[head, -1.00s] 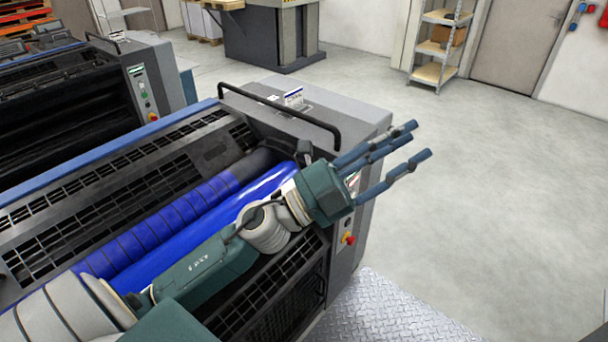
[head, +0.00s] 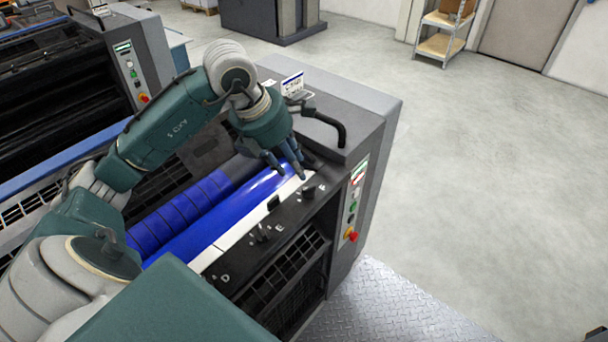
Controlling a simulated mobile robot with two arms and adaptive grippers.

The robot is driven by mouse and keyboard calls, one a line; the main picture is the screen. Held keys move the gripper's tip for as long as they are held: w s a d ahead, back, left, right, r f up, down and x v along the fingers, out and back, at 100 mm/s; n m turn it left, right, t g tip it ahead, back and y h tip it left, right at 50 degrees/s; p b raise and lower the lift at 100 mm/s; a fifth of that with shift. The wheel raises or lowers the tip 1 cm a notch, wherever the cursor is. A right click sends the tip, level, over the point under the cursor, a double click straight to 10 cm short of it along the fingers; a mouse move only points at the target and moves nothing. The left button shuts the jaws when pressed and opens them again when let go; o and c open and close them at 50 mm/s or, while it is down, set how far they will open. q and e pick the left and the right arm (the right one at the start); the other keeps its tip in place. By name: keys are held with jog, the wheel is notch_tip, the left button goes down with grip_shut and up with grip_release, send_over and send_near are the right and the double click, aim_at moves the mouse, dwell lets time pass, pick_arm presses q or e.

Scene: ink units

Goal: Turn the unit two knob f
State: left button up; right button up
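The ink unit in front of me has a dark strip with small black knobs and white letters D, E and F. Knob f (head: 308,191) is a small black knob beside the letter F, at the right end of the strip. My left gripper (head: 296,170) is above the far right end of the blue roller, its fingers pointing down and spread apart. The fingertips are close to knob f, just up and left of it in the picture. I cannot tell any contact, and nothing shows between the fingers. My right gripper is not in view.
The blue roller (head: 215,222) lies left of the knobs. A control panel with a red button (head: 351,236) is on the unit's end face.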

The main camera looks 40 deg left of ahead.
aim_at(309, 191)
pick_arm(q)
jog(key=shift+d+f+p, duration=0.25)
jog(key=shift+d+f, duration=0.15)
jog(key=shift+f, duration=0.2)
jog(key=shift+d+f+p, duration=0.2)
jog(key=shift+d+f, duration=0.2)
jog(key=shift+f, duration=0.2)
jog(key=x, duration=0.3)
jog(key=shift+w+a+f+p, duration=0.2)
jog(key=shift+a+p, duration=0.05)
jog(key=shift+p, duration=0.15)
jog(key=shift+x, duration=1.05)
jog(key=shift+w+f, duration=0.1)
jog(key=shift+f, duration=0.05)
jog(key=shift+a, duration=0.1)
jog(key=shift+w, duration=0.1)
jog(key=c, duration=0.7)
grip_shut()
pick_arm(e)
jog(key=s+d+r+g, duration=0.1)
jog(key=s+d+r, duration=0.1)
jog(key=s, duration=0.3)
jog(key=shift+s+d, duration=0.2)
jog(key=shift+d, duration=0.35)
